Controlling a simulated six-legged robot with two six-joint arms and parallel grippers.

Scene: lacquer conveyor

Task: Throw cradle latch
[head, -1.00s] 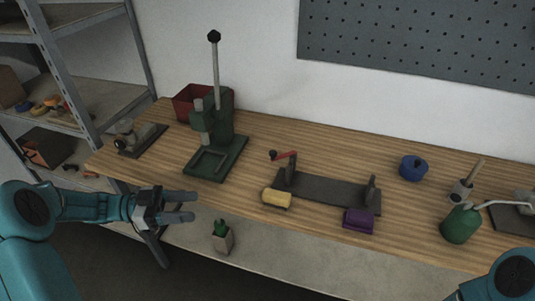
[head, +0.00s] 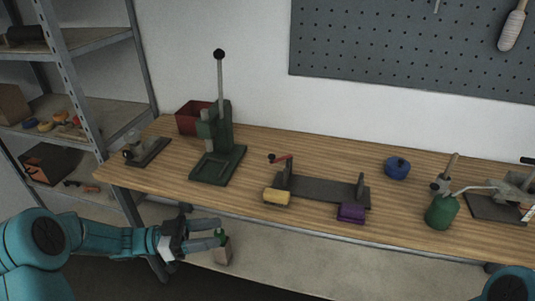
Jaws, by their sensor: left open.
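The cradle (head: 322,189) is a dark grey base with an upright at each end, lying on the wooden bench. A red lever with a dark knob (head: 280,158), which looks like the latch, sticks out leftward from the top of its left upright. My left gripper (head: 214,233) is open and empty, below and in front of the bench edge, to the left of the cradle and well apart from it. My right gripper is out of view; only part of that arm shows at bottom right.
A yellow block (head: 276,197) and a purple block (head: 351,213) sit at the cradle's front. A green lever press (head: 219,150) stands to its left, with a red bin (head: 192,116) behind. A blue pot (head: 397,168) and green oil can (head: 441,211) are to the right.

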